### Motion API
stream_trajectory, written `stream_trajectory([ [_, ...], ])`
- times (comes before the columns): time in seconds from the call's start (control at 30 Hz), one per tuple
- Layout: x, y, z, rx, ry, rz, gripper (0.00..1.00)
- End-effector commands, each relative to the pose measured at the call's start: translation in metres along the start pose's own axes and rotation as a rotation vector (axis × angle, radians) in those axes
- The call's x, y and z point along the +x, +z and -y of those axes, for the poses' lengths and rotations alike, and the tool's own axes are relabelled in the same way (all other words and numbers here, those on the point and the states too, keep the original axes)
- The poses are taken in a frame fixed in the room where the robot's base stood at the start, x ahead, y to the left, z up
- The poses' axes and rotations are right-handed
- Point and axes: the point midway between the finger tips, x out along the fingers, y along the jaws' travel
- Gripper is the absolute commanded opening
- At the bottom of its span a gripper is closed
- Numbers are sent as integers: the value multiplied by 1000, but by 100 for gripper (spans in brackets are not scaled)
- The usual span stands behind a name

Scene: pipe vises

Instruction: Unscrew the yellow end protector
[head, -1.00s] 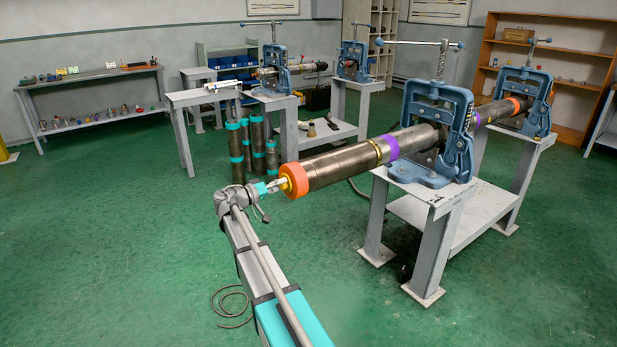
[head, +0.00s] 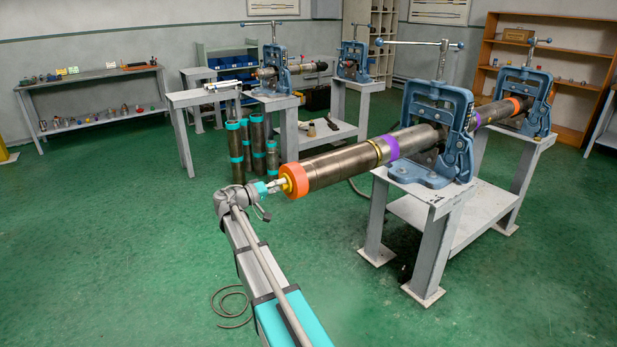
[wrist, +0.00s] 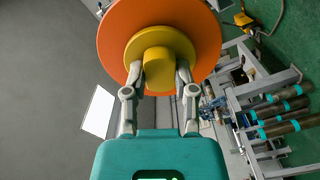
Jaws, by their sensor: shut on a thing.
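The yellow end protector (wrist: 158,50) sits in the orange ring (wrist: 112,38) at the near end of the long pipe. It has a round flange and a smaller knob that faces the wrist camera. My gripper (wrist: 159,72) is shut on the knob, one finger on each side. In the head view the yellow protector (head: 286,187) shows at the left end of the pipe (head: 340,165), inside the orange ring (head: 296,179). My gripper (head: 275,186) reaches it from the left, in line with the pipe. The inside of the protector is hidden.
The pipe rests in two blue vises (head: 437,130) (head: 525,98) on grey stands. Upright pipes with teal bands (head: 257,145) stand behind my gripper. A bench with small parts (head: 90,90) is at the far left. The green floor around my arm is mostly clear.

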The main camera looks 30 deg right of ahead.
Motion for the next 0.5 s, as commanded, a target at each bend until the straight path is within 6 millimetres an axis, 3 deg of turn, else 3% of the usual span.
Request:
stream_trajectory([
  [0.5,0,0,0,-394,0,8,0],
])
